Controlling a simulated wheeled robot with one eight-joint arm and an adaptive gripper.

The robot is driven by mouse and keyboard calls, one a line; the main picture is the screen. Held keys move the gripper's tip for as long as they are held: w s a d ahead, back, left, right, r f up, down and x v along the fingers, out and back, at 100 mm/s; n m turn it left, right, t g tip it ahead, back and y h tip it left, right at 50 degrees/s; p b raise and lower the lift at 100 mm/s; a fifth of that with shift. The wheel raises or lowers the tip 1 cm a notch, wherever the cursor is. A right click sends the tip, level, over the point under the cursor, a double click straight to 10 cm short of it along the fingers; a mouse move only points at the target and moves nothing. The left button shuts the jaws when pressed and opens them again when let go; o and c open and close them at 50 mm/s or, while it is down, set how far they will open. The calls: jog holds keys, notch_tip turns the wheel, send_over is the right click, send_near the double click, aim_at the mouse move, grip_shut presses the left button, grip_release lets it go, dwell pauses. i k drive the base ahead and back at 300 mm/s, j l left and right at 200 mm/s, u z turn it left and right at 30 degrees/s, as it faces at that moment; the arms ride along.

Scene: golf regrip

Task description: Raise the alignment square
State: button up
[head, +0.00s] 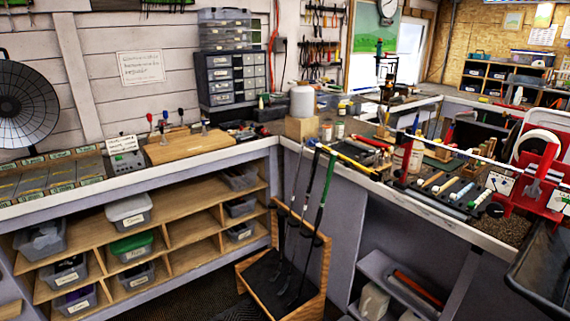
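I cannot pick out an alignment square for certain among the small items on the bench. A red vise (536,183) stands at the right end of the bench. A thin shaft runs leftward from it above the bench top. A black rack (437,207) with several grips lies along the front edge of the right bench. My gripper is not in view.
A wooden stand (312,298) with several golf clubs (318,197) is on the floor at the inner corner. The left bench (225,158) carries a wooden block (187,144) with tools. A black tub (545,275) is at lower right.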

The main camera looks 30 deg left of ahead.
aim_at(347, 163)
jog(key=u, duration=0.95)
